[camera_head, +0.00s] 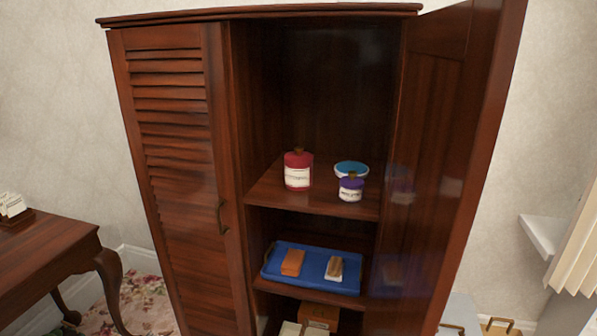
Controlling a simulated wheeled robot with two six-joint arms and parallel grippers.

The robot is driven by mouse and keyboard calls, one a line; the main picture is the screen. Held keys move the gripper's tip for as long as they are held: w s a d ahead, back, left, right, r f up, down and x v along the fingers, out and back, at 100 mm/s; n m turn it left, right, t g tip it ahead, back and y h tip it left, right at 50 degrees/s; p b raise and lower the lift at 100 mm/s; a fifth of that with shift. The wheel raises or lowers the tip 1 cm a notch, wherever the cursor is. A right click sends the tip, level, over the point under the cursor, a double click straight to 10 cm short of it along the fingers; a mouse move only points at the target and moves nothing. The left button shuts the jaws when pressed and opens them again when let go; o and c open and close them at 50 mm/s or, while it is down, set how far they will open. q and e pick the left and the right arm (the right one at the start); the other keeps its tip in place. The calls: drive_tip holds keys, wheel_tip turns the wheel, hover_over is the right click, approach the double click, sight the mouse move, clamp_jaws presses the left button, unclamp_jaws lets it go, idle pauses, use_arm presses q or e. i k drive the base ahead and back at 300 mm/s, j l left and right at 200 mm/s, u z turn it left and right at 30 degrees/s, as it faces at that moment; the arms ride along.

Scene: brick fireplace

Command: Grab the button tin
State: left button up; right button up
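A red lidded tin (298,169) with a white label stands upright on the upper shelf of the open wardrobe. A smaller purple lidded tin (351,187) with a white label stands to its right, nearer the shelf's front edge. The print on both labels is too small to read, so I cannot tell which is the button tin. Neither of my grippers is in view.
The wardrobe's right door (449,130) stands open and its louvred left door (170,150) is shut. A blue bowl (351,168) sits behind the purple tin. A blue tray (310,281) with two small blocks lies on the shelf below. A wooden desk (45,255) stands at left.

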sight(297, 177)
drive_tip(key=i+j, duration=0.15)
drive_tip(key=j, duration=0.15)
drive_tip(key=i+j, duration=0.35)
drive_tip(key=j, duration=0.25)
drive_tip(key=i+j+z, duration=0.1)
drive_tip(key=z, duration=0.3)
drive_tip(key=j+z, duration=0.35)
drive_tip(key=i+j+z, duration=0.1)
drive_tip(key=j+z, duration=0.3)
drive_tip(key=l, duration=0.1)
